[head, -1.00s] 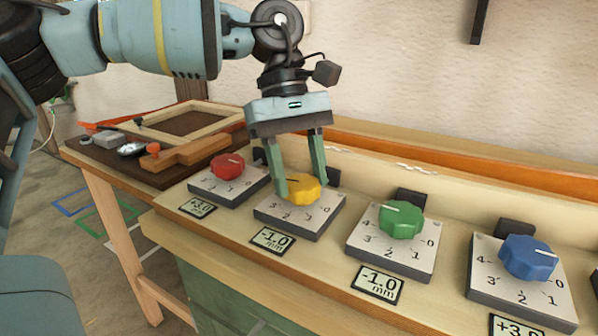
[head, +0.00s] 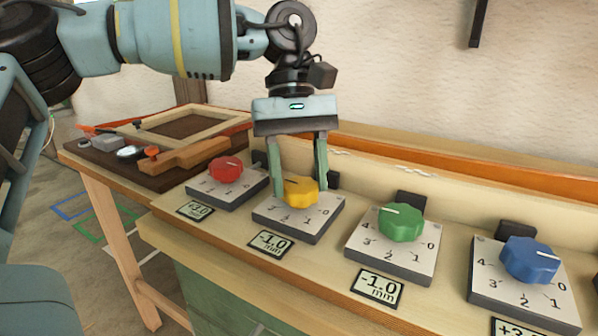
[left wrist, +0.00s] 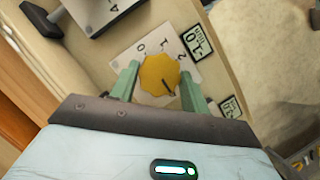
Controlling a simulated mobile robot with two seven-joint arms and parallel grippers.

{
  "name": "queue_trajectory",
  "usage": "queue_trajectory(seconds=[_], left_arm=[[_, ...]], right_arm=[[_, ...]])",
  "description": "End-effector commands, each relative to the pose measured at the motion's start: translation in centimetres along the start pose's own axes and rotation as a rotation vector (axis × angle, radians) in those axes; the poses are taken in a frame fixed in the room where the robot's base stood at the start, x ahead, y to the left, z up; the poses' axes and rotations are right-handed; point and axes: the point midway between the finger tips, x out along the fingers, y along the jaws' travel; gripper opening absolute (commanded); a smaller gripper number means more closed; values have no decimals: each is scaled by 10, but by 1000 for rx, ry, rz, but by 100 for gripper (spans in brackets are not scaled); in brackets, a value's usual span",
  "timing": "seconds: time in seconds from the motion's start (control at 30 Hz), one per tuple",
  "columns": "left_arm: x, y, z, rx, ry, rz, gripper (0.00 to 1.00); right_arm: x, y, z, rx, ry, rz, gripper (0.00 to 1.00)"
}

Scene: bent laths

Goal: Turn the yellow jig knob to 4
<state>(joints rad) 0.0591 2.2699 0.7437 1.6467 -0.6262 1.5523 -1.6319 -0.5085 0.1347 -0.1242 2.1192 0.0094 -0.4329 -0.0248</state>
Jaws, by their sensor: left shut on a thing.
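The yellow knob (head: 301,191) stands on its pale dial plate (head: 290,226), with a display reading -1.0 mm in front. My left gripper (head: 299,182) points down and is shut on the yellow knob, one finger on each side. In the left wrist view the yellow knob (left wrist: 159,75) sits between the fingers of my left gripper (left wrist: 157,85). Its dark pointer line is past the 2 there, towards the gripper body. The 3 and 4 are hidden in that view, so I cannot tell the exact setting. My right gripper is not in view.
A red knob (head: 226,169) is on the left; a green knob (head: 401,222) and a blue knob (head: 530,260) are on the right, each on its own plate. A side table at the left holds a wooden frame (head: 190,122) and tools.

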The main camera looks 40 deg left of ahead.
Motion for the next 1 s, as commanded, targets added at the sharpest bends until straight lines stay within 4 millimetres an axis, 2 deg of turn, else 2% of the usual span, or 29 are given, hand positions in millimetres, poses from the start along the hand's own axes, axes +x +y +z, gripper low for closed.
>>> queue_trajectory(seconds=[0.03, 0.2, 0.53, 1.0], left_arm=[[1, 0, 0, 2, 0, -3, 49], [1, 0, 0, 1, 0, -2, 68], [-4, 0, 0, 0, 1, 1, 68], [-69, 0, 1, 0, 1, 1, 68]], right_arm=[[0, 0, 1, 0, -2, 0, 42], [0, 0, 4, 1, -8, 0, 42], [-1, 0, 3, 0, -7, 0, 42], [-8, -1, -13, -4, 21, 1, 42]])
